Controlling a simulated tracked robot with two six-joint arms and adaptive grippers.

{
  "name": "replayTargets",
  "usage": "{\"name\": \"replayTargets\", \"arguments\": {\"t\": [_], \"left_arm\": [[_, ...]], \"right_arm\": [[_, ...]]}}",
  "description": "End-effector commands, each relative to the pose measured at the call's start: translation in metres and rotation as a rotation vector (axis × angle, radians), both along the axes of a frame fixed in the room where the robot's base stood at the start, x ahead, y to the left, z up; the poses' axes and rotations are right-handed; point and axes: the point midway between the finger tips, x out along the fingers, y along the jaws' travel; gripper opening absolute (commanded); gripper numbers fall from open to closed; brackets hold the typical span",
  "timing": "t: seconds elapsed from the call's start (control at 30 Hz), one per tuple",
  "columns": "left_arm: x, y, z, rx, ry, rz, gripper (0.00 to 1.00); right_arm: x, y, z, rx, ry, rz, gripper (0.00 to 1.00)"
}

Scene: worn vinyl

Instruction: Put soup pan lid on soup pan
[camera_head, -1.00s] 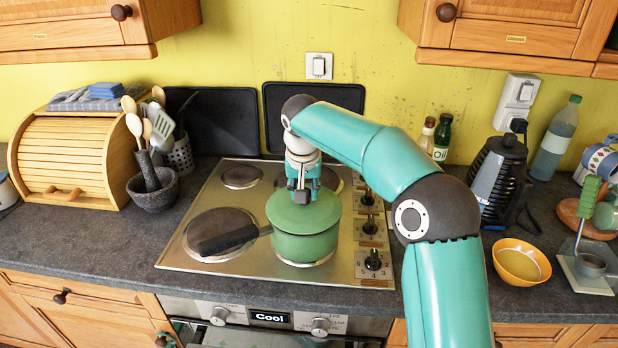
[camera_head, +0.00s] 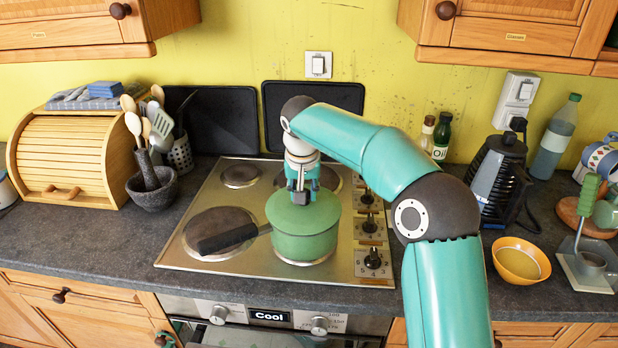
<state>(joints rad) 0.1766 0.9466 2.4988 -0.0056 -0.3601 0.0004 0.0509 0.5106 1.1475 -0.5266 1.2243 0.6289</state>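The green soup pan (camera_head: 305,246) stands on the front right burner of the hob, its black handle (camera_head: 228,238) pointing left. The green soup pan lid (camera_head: 325,212) lies over the pan's top and looks level. Any small gap between lid and rim is too fine to tell. My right gripper (camera_head: 301,197) points down at the middle of the lid, with its fingers at the lid's top. The fingers look close together around the knob, but the knob is hidden, so the grip is unclear.
The steel hob (camera_head: 345,272) has knobs on its right and free burners at left and back. A stone mortar (camera_head: 152,192) with utensils and a bread box (camera_head: 72,160) stand left.

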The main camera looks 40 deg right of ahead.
Motion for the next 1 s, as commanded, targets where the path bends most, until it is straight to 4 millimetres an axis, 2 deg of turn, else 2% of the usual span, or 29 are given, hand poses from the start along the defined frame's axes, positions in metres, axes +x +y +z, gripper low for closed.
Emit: {"name": "replayTargets", "arguments": {"t": [0.43,0.47,0.63,1.0], "left_arm": [[0.0,0.0,-0.0036,0.0,0.0,0.0,0.58],[0.0,0.0,-0.0036,0.0,0.0,0.0,0.58],[0.0,0.0,-0.0036,0.0,0.0,0.0,0.58],[0.0001,0.0,-0.0037,0.0,0.0,0.0,0.58]], "right_arm": [[0.0002,0.0,-0.0047,-0.001,-0.001,0.0,0.0],[0.0002,0.0,-0.0046,-0.001,-0.001,0.0,0.36],[0.0003,0.0001,-0.0047,-0.001,-0.001,0.0,0.63],[0.0,0.0002,-0.0054,0.001,0.001,0.0,0.63]]}}
